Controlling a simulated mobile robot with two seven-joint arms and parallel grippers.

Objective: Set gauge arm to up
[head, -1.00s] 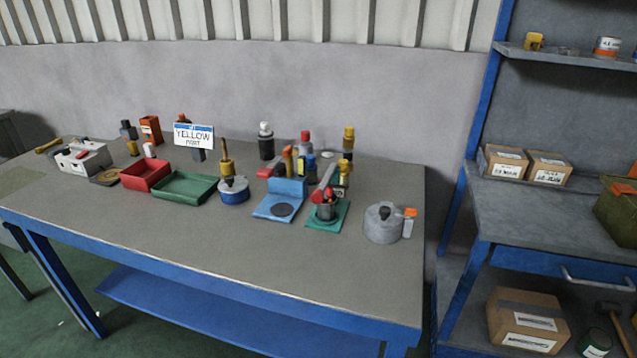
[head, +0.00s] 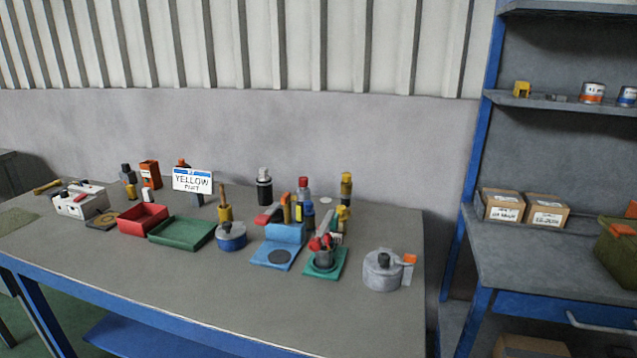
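No part is clearly marked as the gauge arm, and I cannot tell which one it is. A teal stand (head: 336,268) on the workbench carries a dark cup (head: 324,259) with red parts (head: 319,243) above it. To its left is a blue fixture (head: 287,233) with a raised back block and a dark disc (head: 280,257) on its base. A red piece (head: 267,215) sticks out left of the block. To the right is a round grey device (head: 382,273) with a black knob and an orange tag (head: 409,259). Neither gripper is in view.
The workbench (head: 190,288) has a bare front strip. A red tray (head: 141,219), a green tray (head: 182,234) and a blue pot (head: 231,238) stand left. A blue-framed shelf (head: 468,210) with boxes (head: 502,206) is at the right.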

